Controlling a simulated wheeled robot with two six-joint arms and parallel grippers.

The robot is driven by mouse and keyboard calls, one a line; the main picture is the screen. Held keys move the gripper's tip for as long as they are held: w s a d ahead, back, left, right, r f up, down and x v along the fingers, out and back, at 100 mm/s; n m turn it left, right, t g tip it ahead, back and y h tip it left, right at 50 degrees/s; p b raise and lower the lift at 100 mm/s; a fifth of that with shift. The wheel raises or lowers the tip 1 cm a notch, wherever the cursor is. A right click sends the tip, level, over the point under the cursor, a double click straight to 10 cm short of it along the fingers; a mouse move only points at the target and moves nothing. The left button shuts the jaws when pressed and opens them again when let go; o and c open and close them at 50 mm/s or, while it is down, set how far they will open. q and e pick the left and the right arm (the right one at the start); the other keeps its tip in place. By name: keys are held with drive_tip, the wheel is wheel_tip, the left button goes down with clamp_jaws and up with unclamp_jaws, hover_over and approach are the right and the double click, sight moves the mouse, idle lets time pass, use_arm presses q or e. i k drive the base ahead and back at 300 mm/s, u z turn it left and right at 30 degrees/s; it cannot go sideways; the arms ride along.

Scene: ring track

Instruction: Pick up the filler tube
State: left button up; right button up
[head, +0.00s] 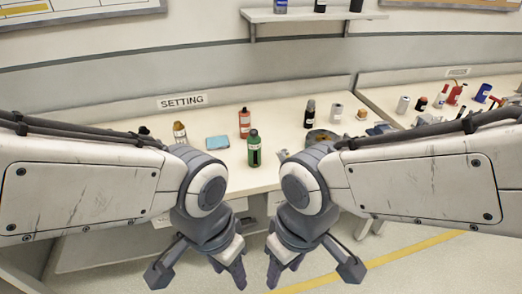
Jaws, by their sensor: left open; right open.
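I cannot tell for sure which item is the filler tube. On the table marked SETTING (285,175) stand a red-orange bottle (244,123), a green bottle with a dark label (254,150), a dark bottle (309,113) and a pale cylinder (336,113). An amber bottle (180,131) stands at the left. My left gripper (199,272) and my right gripper (313,272) hang open and empty in front of the table's front edge, apart from all of these. My arms hide parts of the table at both sides.
A blue flat pad (217,142) lies left of the green bottle. A round dark item (320,136) is partly hidden by my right arm. A second table (385,98) with several bottles and red tools stands at the right. A shelf (315,15) hangs above.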

sight(253, 146)
drive_tip(key=z, duration=0.55)
drive_tip(key=k, duration=0.65)
drive_tip(key=z, duration=0.6)
drive_tip(key=i, duration=1.35)
drive_tip(key=u, duration=1.5)
drive_tip(key=i, duration=0.85)
drive_tip(key=u, duration=0.1)
